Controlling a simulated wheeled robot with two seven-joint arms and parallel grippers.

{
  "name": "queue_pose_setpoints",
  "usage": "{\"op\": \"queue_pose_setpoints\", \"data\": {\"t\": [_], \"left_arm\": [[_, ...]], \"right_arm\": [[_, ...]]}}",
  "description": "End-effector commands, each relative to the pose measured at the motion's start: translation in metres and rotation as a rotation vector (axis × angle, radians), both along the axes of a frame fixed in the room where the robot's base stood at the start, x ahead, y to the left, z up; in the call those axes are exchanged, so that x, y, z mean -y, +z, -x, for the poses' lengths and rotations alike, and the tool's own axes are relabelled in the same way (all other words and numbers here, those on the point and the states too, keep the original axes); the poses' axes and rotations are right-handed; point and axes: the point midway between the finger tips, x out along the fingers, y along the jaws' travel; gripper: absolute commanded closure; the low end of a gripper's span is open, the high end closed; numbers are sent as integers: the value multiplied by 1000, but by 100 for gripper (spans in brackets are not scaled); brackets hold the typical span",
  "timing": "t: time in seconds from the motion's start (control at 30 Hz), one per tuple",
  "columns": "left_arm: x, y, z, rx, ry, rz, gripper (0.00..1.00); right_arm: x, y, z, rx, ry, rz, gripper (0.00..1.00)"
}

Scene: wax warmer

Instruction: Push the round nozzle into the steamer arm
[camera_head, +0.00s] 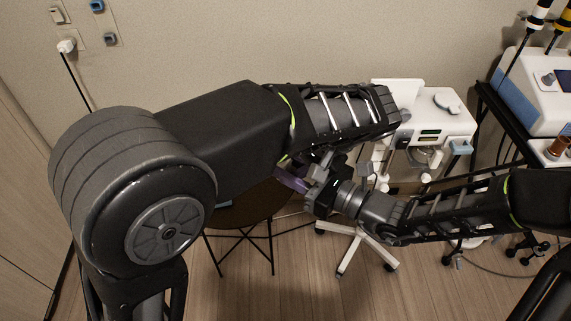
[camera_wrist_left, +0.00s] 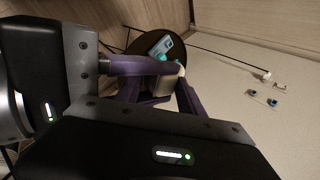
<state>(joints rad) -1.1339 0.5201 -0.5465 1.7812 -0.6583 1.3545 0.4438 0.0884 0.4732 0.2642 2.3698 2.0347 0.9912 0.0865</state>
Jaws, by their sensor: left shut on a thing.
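The steamer (camera_head: 430,125) is a white unit on a wheeled stand at the back right, and my left forearm covers part of it. My left gripper (camera_wrist_left: 160,92) shows purple fingers in the left wrist view, shut on a pale cream piece (camera_wrist_left: 167,86). I cannot tell whether this piece is the round nozzle. My right gripper (camera_head: 291,180) reaches in from the right, below my left forearm, its purple fingers pointing left. Its body and a finger also show at the left of the wrist view, close to my left gripper. Its opening is unclear. I cannot make out the steamer arm.
A dark round table (camera_head: 245,208) stands below my arms; a blue item (camera_wrist_left: 168,46) lies on it in the wrist view. A cart with a white and blue machine (camera_head: 536,92) stands at right. Wall sockets (camera_head: 97,7) are at upper left. Floor is free in front.

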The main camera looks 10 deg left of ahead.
Motion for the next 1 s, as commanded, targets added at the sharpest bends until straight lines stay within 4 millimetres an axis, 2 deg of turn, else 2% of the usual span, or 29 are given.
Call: {"op": "queue_pose_setpoints", "data": {"t": [0.03, 0.17, 0.3, 0.33, 0.6, 1.0], "left_arm": [[0, 0, 0, 0, 0, 0, 100], [0, 0, 0, 0, 0, 0, 100], [0, 0, 0, 0, 0, -1, 100], [0, 0, 0, 0, 0, -1, 52], [0, 0, 0, 0, 0, 0, 30], [5, 6, 1, 1, -2, 0, 29]], "right_arm": [[0, 0, 0, 0, 0, 0, 89], [0, 0, 0, 0, 1, 0, 99], [0, 0, 0, 0, 1, 0, 100], [0, 0, 0, 0, 1, -1, 100], [0, 0, 0, 0, 1, -1, 100], [0, 0, 0, 1, 1, -1, 100]]}}
